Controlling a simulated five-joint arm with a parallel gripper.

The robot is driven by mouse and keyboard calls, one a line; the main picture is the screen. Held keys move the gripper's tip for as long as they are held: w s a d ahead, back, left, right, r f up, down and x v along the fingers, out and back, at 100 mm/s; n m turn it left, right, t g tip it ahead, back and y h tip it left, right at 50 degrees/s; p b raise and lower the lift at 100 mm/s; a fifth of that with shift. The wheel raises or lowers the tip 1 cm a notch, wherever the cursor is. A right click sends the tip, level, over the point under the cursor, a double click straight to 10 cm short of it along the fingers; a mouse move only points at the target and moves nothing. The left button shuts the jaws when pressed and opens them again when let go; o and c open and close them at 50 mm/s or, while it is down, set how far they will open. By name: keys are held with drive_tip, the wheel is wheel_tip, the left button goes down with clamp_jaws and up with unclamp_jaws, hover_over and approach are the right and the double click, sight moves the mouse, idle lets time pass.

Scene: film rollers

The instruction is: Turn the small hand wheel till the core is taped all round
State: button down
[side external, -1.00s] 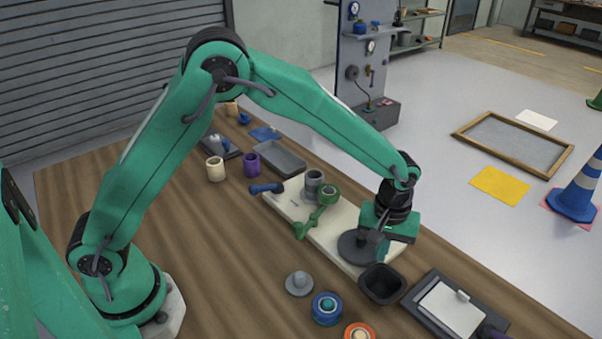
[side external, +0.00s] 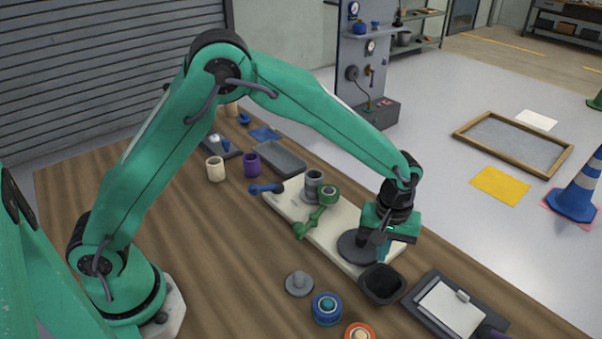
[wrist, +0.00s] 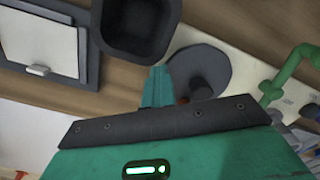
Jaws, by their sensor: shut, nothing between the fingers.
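The small hand wheel (side external: 352,250) is a dark grey disc at the near end of a pale base board (side external: 330,240). Its upright knob shows in the wrist view (wrist: 203,88). My gripper (side external: 382,252) is shut and empty, low over the wheel's right side. In the wrist view its green fingers (wrist: 156,82) are beside the knob; whether they touch it I cannot tell. The grey core (side external: 314,184) stands upright at the board's far end. A green arm with a roll (side external: 329,196) is beside it. How far tape covers the core is too small to tell.
A black bin (side external: 382,284) stands close to the wheel, with a clipboard (side external: 450,305) beyond it. A grey knobbed piece (side external: 299,284) and a blue roll (side external: 327,309) lie nearby. A blue handle (side external: 266,188) is at the board's far end.

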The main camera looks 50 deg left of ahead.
drive_tip(key=d, duration=0.3)
drive_tip(key=shift+s+d+m, duration=0.3)
drive_tip(key=shift+s+m, duration=0.1)
drive_tip(key=c, duration=2)
unclamp_jaws()
drive_tip(key=shift+c, duration=0.2)
drive_tip(key=shift+r, duration=1.35)
drive_tip(key=o, duration=0.4)
drive_tip(key=shift+r, duration=0.3)
drive_tip(key=o, duration=1.2)
drive_tip(key=shift+a+r, duration=0.1)
drive_tip(key=shift+r, duration=0.25)
drive_tip(key=shift+o, duration=0.2)
drive_tip(key=shift+a+r, duration=0.1)
drive_tip(key=shift+r, duration=1.45)
